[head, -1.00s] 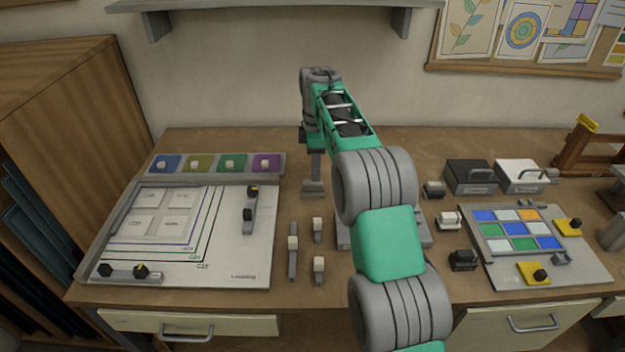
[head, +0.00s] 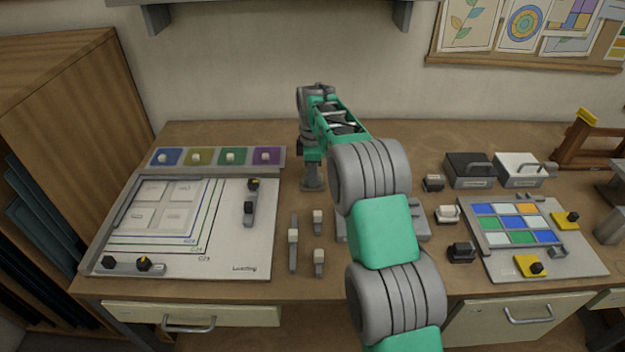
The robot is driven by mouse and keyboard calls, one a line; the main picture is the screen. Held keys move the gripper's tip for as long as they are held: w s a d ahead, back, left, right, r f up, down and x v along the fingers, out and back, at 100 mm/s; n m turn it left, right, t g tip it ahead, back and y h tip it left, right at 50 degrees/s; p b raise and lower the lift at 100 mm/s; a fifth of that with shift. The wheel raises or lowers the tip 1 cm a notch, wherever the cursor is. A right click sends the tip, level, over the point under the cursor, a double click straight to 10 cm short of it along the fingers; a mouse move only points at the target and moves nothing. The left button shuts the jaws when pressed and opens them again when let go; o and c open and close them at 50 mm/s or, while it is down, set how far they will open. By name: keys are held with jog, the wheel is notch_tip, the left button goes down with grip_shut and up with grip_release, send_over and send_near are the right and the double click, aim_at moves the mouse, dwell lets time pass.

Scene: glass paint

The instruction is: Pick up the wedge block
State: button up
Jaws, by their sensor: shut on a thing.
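My gripper (head: 311,160) points down over the table behind the small white-topped pieces. It is shut on a small grey block with a broad foot, which I take to be the wedge block (head: 312,185). The block's foot appears to rest on the table top. The fingers and the upper part of the block overlap in the head view, so the exact grip is hard to see. The block's sloped face cannot be made out.
Several white-topped pieces (head: 293,237) stand in front of the block. A pale board (head: 245,255) lies left, below a row of coloured tiles (head: 210,157). My arm covers much of a grey base. Right are black and white boxes (head: 470,170) and a coloured-glass panel (head: 518,225).

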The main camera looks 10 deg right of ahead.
grip_shut()
